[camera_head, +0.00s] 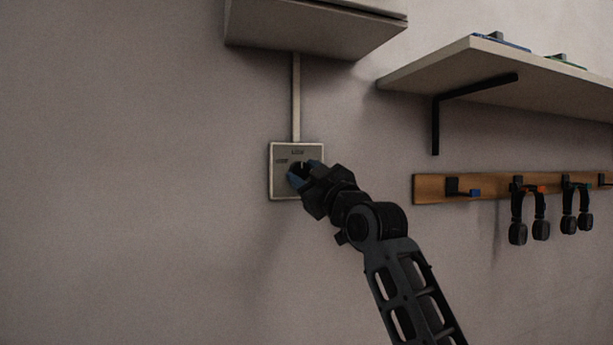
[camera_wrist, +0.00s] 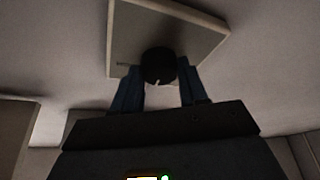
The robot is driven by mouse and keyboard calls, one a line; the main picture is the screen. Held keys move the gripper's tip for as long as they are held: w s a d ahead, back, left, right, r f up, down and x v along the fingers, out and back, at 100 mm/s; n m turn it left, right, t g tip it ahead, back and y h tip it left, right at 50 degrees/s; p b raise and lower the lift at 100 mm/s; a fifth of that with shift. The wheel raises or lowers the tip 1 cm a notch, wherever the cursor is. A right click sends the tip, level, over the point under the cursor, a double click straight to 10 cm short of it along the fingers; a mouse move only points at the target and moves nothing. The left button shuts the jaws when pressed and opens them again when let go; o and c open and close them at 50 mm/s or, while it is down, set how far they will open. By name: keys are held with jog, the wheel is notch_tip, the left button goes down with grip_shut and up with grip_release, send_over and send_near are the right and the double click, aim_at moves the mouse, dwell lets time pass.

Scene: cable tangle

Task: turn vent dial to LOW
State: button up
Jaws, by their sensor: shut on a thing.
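The vent dial is a dark round knob (camera_wrist: 158,66) on a light square wall plate (camera_head: 279,188). The plate also shows in the wrist view (camera_wrist: 205,42). Small dark lettering is on the plate above and left of the knob in the head view, too small to read surely. A pale pointer mark shows on the knob's near edge in the wrist view. My gripper (camera_head: 299,174) is at the plate, its two blue fingers on either side of the knob and shut on it. In the wrist view the fingers (camera_wrist: 162,88) reach up to the knob. My gripper hides part of the knob in the head view.
A pale conduit (camera_head: 296,98) runs up from the plate to a box or hood (camera_head: 310,25) on the wall. To the right are a shelf (camera_head: 500,75) with a black bracket (camera_head: 436,125) and a wooden hook rail (camera_head: 430,188) with hanging headphones (camera_head: 517,210). The wall left of the plate is clear.

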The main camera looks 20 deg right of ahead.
dwell(0.4)
jog(key=o, duration=1.1)
jog(key=shift+c, duration=0.2)
jog(key=b+v, duration=0.1)
jog(key=v, duration=0.6)
jog(key=shift+s+f+b, duration=0.2)
jog(key=shift+s+b, duration=0.15)
